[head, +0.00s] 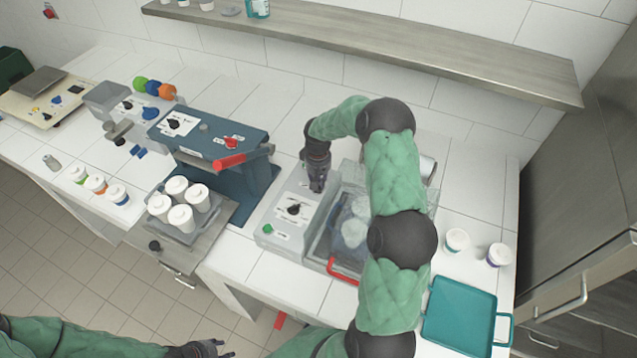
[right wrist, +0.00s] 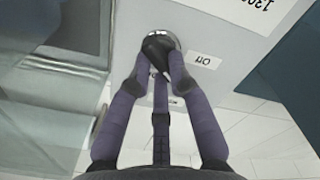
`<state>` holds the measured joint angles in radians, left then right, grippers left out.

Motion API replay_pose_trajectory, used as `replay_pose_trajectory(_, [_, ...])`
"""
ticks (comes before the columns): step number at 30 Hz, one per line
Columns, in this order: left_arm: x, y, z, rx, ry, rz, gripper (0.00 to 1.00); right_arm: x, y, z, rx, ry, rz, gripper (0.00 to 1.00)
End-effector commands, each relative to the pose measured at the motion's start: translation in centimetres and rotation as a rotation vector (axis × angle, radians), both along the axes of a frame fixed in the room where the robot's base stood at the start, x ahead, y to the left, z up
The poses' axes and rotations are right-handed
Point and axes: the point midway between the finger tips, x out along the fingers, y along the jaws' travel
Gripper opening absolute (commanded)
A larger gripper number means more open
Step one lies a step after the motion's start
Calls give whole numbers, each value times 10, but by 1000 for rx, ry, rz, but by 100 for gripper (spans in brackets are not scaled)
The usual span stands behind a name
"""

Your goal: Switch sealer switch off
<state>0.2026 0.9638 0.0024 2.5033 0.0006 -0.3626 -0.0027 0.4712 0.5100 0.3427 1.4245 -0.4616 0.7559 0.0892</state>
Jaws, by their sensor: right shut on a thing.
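The sealer switch (right wrist: 158,46) is a small black lever on a round metal base on the grey machine's housing, next to a white label that reads ON upside down. My right gripper (right wrist: 155,75) is shut on it in the right wrist view, the fingertips hiding part of the lever. In the head view the right gripper (head: 317,182) points down at the back of the grey machine (head: 283,228), and the switch is hidden there. My left gripper (head: 222,348) is open and empty at the bottom edge, away from the counter.
A clear-lidded chamber (head: 340,225) with a red handle adjoins the grey machine on the right. A blue press (head: 215,135) with a red lever stands left, by a tray of white cups (head: 180,205). A teal tray (head: 460,318) lies front right. A shelf (head: 400,45) runs above.

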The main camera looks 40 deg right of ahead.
Motion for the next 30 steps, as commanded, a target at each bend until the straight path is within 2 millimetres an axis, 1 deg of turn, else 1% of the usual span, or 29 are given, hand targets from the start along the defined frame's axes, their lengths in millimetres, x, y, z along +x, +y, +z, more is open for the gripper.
replay_pose_trajectory(9, [0,0,-6,0,0,0,40,3,1,1,-2,-4,298,0])
replay_pose_trajectory(18, [0,0,-8,0,0,0,40,4,3,1,-3,-5,540,0])
replay_pose_trajectory(24, [0,0,-8,0,0,0,40,4,3,1,-3,-5,649,0])
replay_pose_trajectory(30, [0,0,-9,0,0,0,40,4,4,2,-3,-5,710,0])
